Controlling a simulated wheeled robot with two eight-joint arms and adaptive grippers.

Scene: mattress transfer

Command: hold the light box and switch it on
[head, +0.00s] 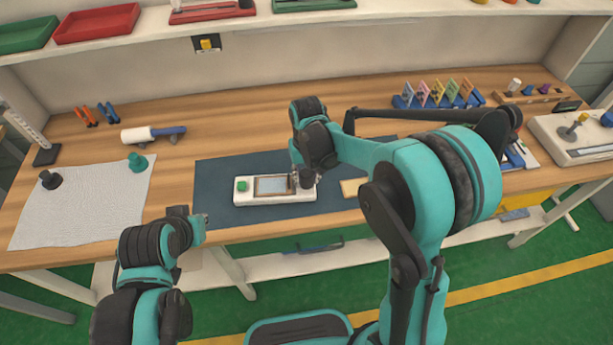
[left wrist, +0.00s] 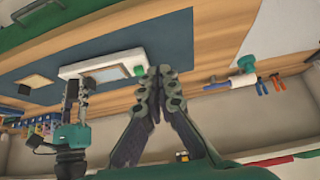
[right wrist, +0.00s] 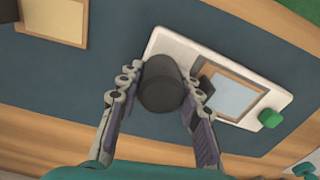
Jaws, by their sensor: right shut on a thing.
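The white light box (head: 262,198) lies on the dark blue mat, with a green button (head: 241,186) at its left end and a framed screen (head: 272,185) in its middle. At its right end is a dark round knob, which shows clearly in the right wrist view (right wrist: 162,85). My right gripper (right wrist: 158,82) is shut on this knob, a finger on each side; the head view partly hides this. My left gripper (left wrist: 159,76) is shut and empty, apart from the box near the table's front edge. In the left wrist view its tips appear beside the green button (left wrist: 140,70).
The dark mat (head: 225,168) has a small tan square (head: 352,187) right of the box. A white cloth (head: 85,212) with two pegs lies at the left. A coloured rack (head: 437,97) and a grey device (head: 575,135) stand at the right.

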